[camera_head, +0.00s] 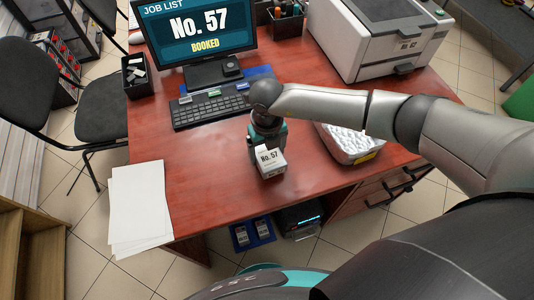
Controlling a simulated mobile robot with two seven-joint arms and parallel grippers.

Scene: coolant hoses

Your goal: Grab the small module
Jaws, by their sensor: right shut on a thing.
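I cannot tell whether the module touches the desk. My left gripper does not show.
The desk (200,211) holds a monitor (198,30), a keyboard (210,107), a printer (385,35), a silvery packet (350,143) and white papers (138,207). Black chairs stand at the left.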

